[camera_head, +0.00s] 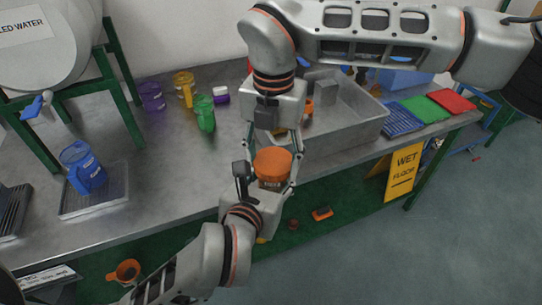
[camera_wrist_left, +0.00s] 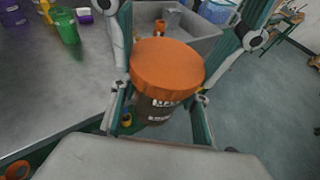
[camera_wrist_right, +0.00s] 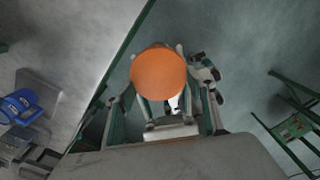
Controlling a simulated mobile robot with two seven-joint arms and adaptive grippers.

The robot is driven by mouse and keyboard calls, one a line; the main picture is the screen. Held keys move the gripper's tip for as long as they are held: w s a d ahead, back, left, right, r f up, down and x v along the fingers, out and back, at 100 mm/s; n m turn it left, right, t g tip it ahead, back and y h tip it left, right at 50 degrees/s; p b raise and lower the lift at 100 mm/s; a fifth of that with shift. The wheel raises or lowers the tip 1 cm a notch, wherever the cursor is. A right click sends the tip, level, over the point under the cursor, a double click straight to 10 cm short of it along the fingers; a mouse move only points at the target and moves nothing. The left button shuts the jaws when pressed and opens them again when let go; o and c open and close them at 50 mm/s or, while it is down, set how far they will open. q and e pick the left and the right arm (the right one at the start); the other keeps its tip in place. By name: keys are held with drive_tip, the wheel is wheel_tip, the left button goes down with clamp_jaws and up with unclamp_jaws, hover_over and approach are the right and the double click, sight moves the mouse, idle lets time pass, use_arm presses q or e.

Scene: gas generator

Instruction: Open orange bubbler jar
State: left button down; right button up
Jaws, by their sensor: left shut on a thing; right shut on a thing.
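The bubbler jar has a round orange lid (camera_head: 272,160) and a dark body with lettering (camera_head: 270,184). It is held upright in the air at the table's front edge. My left gripper (camera_head: 270,188) comes from below and is shut on the jar body; the left wrist view shows the lid (camera_wrist_left: 166,66) and body (camera_wrist_left: 157,107) between its fingers. My right gripper (camera_head: 272,156) points down from above, shut with its fingers on either side of the lid. The right wrist view shows the lid from above (camera_wrist_right: 158,72). The lid sits on the jar, with no visible gap.
A grey sink basin (camera_head: 357,127) stands behind the jar. Purple (camera_head: 151,97), yellow (camera_head: 184,88) and green (camera_head: 204,113) pitchers and a blue one (camera_head: 83,168) stand on the table (camera_head: 140,135). A yellow wet-floor sign (camera_head: 403,171) is at the right.

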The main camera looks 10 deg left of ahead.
use_arm(q)
drive_tip(key=shift+w+a+r, duration=0.1)
drive_tip(key=shift+a, duration=0.05)
use_arm(e)
drive_tip(key=n, duration=0.3)
drive_tip(key=shift+d+n, duration=0.25)
drive_tip(key=shift+n, duration=0.15)
drive_tip(key=n, duration=0.5)
drive_tip(key=shift+w+d+n, duration=0.1)
drive_tip(key=shift+d+n, duration=0.05)
drive_tip(key=shift+n, duration=0.15)
drive_tip(key=n, duration=0.3)
drive_tip(key=shift+w+n, duration=0.15)
drive_tip(key=shift+n, duration=0.15)
drive_tip(key=n, duration=0.5)
drive_tip(key=shift+w+d, duration=0.1)
drive_tip(key=shift+w, duration=0.1)
drive_tip(key=n, duration=0.5)
drive_tip(key=shift+w, duration=0.2)
drive_tip(key=n, duration=0.4)
drive_tip(key=shift+w, duration=0.1)
drive_tip(key=n, duration=0.3)
drive_tip(key=shift+a, duration=0.25)
drive_tip(key=n, duration=0.5)
drive_tip(key=shift+a, duration=0.2)
drive_tip(key=shift+w, duration=0.1)
